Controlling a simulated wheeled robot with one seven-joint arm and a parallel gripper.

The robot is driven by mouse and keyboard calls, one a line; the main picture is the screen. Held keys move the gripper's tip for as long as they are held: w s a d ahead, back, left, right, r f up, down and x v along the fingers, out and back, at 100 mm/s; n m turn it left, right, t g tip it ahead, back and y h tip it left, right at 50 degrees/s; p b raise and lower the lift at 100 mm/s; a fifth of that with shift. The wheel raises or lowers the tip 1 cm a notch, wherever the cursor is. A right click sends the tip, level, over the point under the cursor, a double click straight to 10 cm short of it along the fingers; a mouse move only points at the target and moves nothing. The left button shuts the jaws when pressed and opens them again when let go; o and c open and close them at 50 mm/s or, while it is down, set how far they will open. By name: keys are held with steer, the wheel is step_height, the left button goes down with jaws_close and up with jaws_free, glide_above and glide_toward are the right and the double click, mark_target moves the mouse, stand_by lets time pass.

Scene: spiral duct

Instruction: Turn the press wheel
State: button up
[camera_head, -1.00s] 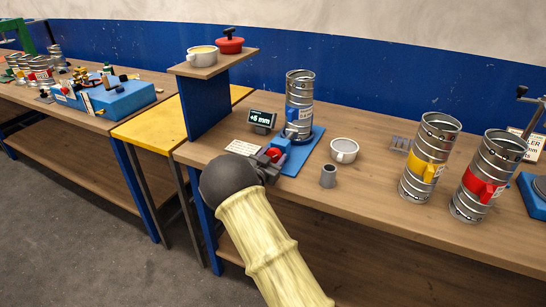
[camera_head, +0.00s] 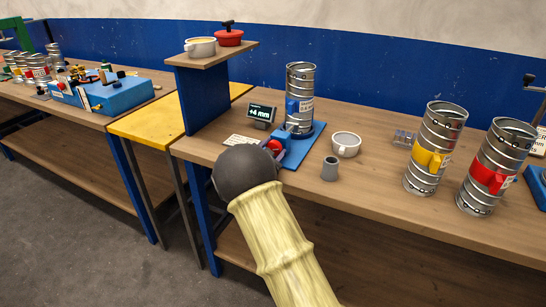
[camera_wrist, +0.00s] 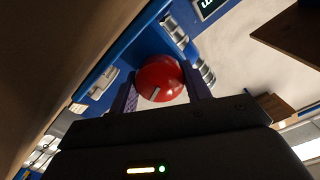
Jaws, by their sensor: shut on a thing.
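The press wheel (camera_head: 275,146) is a red round knob at the front of a blue press (camera_head: 302,148). My gripper (camera_wrist: 160,88) is shut on the wheel, with a finger on either side of it in the wrist view; a pale mark shows on the red face. In the head view my dark wrist and pale arm hide most of my gripper. A metal spiral duct (camera_head: 300,82) with a blue clip stands upright in the press. A small display (camera_head: 260,113) beside it reads "+4 mm".
A white cup (camera_head: 346,145) and a grey cylinder (camera_head: 329,169) stand right of the press. Two ducts, with a yellow clip (camera_head: 428,157) and a red clip (camera_head: 490,178), stand farther right. A raised shelf (camera_head: 217,59) holds a bowl and a red pot.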

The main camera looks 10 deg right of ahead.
steer(key=shift+m+b, duration=1.2)
steer(key=o, duration=1)
steer(key=v, duration=1.7)
steer(key=shift+s+a, duration=0.15)
